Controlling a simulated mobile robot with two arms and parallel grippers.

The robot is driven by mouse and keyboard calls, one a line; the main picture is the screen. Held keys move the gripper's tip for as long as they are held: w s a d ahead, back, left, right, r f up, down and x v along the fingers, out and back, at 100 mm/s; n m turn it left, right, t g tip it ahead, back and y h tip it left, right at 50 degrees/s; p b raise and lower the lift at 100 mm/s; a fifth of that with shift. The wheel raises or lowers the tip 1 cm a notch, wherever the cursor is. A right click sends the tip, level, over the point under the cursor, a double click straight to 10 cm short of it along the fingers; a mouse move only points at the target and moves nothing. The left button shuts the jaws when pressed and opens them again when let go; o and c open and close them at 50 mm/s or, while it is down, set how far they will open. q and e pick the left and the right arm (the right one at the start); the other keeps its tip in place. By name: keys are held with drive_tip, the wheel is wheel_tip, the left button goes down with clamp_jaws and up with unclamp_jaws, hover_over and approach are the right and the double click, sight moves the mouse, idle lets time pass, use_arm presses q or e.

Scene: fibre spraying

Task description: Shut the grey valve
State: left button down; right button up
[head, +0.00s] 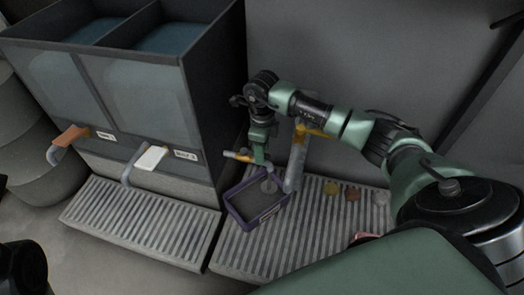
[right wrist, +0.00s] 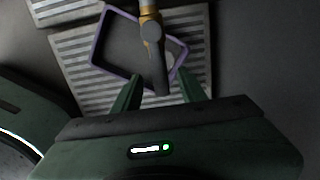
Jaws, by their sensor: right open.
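My right gripper (head: 262,162) is open above a purple-rimmed tray (head: 235,212). In the right wrist view, a grey valve lever (right wrist: 160,68) hangs below a round pivot and a yellow-brown collar (right wrist: 149,8). Its lower end reaches toward the gap between the open fingers of the right gripper (right wrist: 160,88), and I see no grip on it. In the head view, an upright grey pipe (head: 295,168) with a yellow-orange part stands just right of the gripper. The fingers partly hide the contact area.
A dark two-part tank (head: 219,75) stands at left, with an orange-brown handle (head: 70,136) and a pale grey handle (head: 150,157) on its outlets. Slatted grates (head: 140,222) lie below. Small coloured pieces (head: 352,193) lie on the right grate. A grey wall is behind.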

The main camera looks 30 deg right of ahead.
clamp_jaws()
idle(1.4)
